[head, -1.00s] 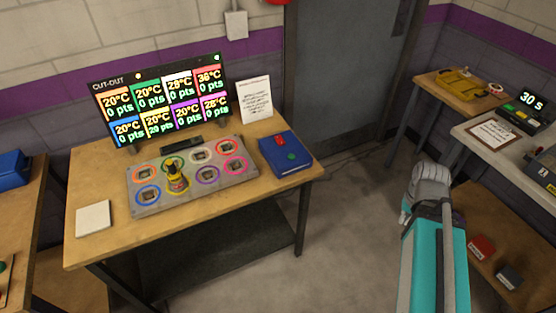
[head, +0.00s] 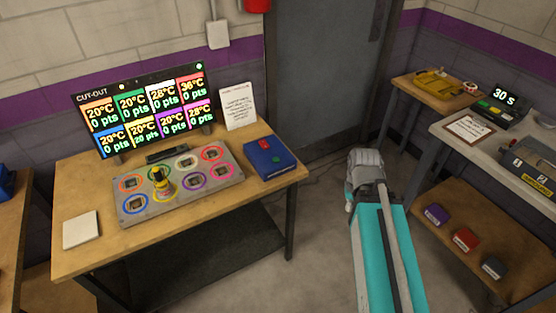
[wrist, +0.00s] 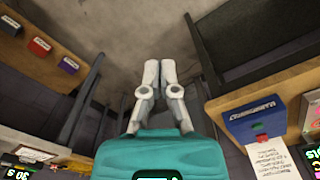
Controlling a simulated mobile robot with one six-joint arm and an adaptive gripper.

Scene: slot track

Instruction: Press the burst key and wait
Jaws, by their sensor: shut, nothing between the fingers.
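I cannot tell by a readable label which key is the burst key. A control box (head: 496,110) with a lit "30 s" display and coloured keys stands on the right bench; part of its display shows in the wrist view (wrist: 38,174). My gripper (wrist: 159,66) is shut and empty, over the floor between the benches. In the head view my gripper (head: 366,160) is apart from both boxes.
A grey case (head: 528,165) sits on the right bench. Purple, red and dark blocks lie on a lower shelf (head: 455,205).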

